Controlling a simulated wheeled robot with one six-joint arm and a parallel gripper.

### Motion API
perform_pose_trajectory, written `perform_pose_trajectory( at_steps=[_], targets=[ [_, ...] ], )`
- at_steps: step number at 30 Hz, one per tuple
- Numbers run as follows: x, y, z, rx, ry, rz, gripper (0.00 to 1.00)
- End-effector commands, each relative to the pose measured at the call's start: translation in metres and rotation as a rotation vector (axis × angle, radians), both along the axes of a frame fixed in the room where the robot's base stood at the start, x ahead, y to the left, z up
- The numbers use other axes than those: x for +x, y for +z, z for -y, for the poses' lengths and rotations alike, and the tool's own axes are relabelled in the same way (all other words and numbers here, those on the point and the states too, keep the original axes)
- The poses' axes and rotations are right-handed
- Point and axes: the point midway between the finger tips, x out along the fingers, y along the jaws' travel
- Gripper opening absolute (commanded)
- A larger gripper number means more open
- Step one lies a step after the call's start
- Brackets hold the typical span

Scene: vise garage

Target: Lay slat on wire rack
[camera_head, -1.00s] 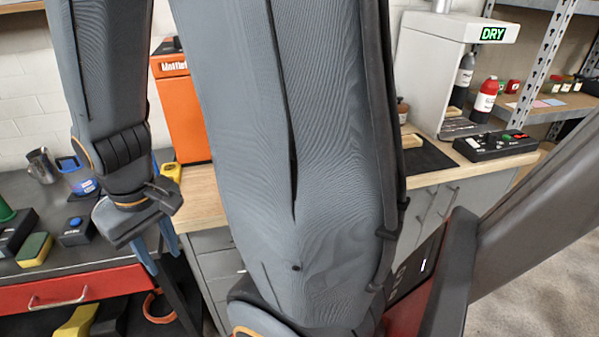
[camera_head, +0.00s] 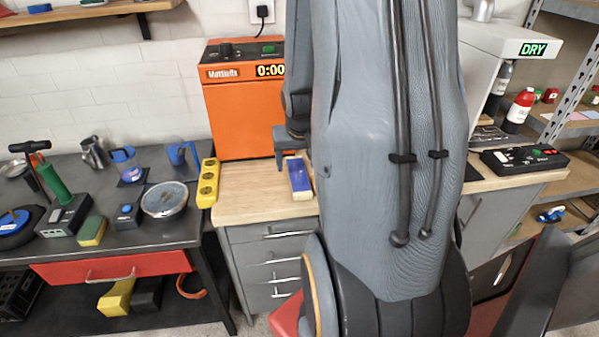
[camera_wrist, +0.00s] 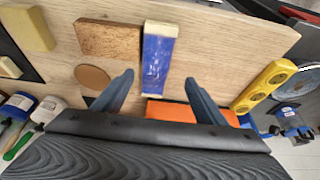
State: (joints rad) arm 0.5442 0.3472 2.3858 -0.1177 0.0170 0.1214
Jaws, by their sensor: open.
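A flat blue piece with pale ends, which looks like the slat (camera_head: 300,180), lies on the wooden counter in front of the orange machine. In the wrist view the slat (camera_wrist: 157,62) lies lengthwise between and beyond my fingertips. My gripper (camera_wrist: 158,82) is open and empty, with one finger to each side of the slat's near end; I see no contact. In the head view my gripper (camera_head: 291,145) is partly hidden by my arm, just above the slat. A dark slotted surface under the DRY hood (camera_head: 488,136) may be the wire rack, mostly hidden by my arm.
The orange machine (camera_head: 243,112) stands behind the slat. A yellow power strip (camera_head: 208,183) lies at the counter's left edge. A brown block (camera_wrist: 108,40), a round brown disc (camera_wrist: 92,77) and a cream block (camera_wrist: 26,28) lie near the slat. A black control box (camera_head: 523,160) sits at right.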

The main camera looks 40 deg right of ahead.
Motion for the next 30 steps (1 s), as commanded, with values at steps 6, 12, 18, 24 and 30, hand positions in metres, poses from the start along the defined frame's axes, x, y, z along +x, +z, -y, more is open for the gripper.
perform_pose_trajectory(
  at_steps=[6, 12, 18, 24, 30],
  targets=[
    [0.008, -0.022, 0.007, 0.000, -0.003, 0.001, 0.66],
    [0.013, -0.033, 0.014, 0.001, -0.003, -0.002, 0.66],
    [0.022, -0.053, 0.025, 0.002, -0.002, -0.001, 0.66],
    [0.027, -0.066, 0.027, 0.001, -0.002, 0.000, 0.66],
    [0.028, -0.067, 0.028, 0.000, -0.002, 0.001, 0.66]
  ],
)
